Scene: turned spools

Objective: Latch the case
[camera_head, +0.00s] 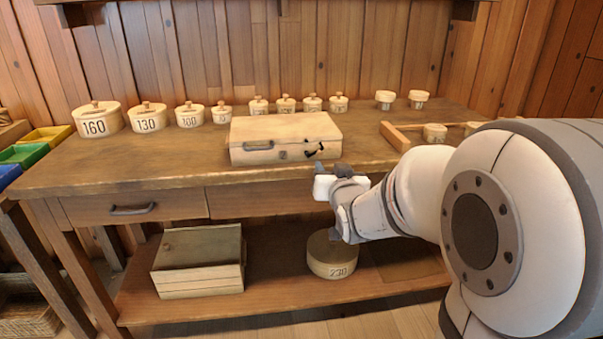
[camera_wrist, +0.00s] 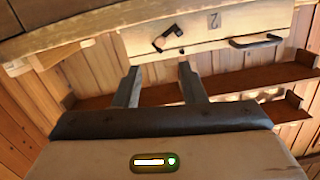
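The pale wooden case (camera_head: 285,130) lies lid down on the workbench, its front towards me. A dark handle (camera_head: 258,146) is on the left of its front and a black hook-like latch (camera_head: 314,152) is on the right, tilted. I cannot tell whether the latch is engaged. In the wrist view, which looks upside down, the case (camera_wrist: 215,27) is at the top with the latch (camera_wrist: 168,38) and handle (camera_wrist: 256,41). My gripper (camera_wrist: 159,67) is open and empty, its fingers apart from the latch. In the head view my gripper (camera_head: 322,178) is before the bench edge, below the latch.
Several lidded round boxes, such as one marked 160 (camera_head: 96,119), line the back of the workbench (camera_head: 180,173). A wooden rack (camera_head: 396,137) stands right of the case. A wooden crate (camera_head: 198,262) and a round box (camera_head: 332,256) are on the lower shelf. The benchtop left of the case is clear.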

